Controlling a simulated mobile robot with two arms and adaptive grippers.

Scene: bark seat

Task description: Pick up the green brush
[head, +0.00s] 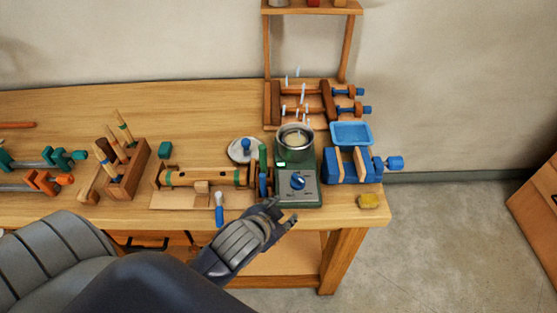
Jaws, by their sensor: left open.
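A narrow green piece (263,157), which looks like the green brush, shows just left of the green glue pot heater (298,186). Its lower part is close to a dark and orange piece, and I cannot tell whether it stands or lies there. My left gripper (283,212) is open and empty at the front edge of the bench, nearer to me than the green piece and apart from it. My right gripper is not in view.
A metal pot (295,138) sits on the heater. A blue-handled tool (219,210) lies left of my gripper.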

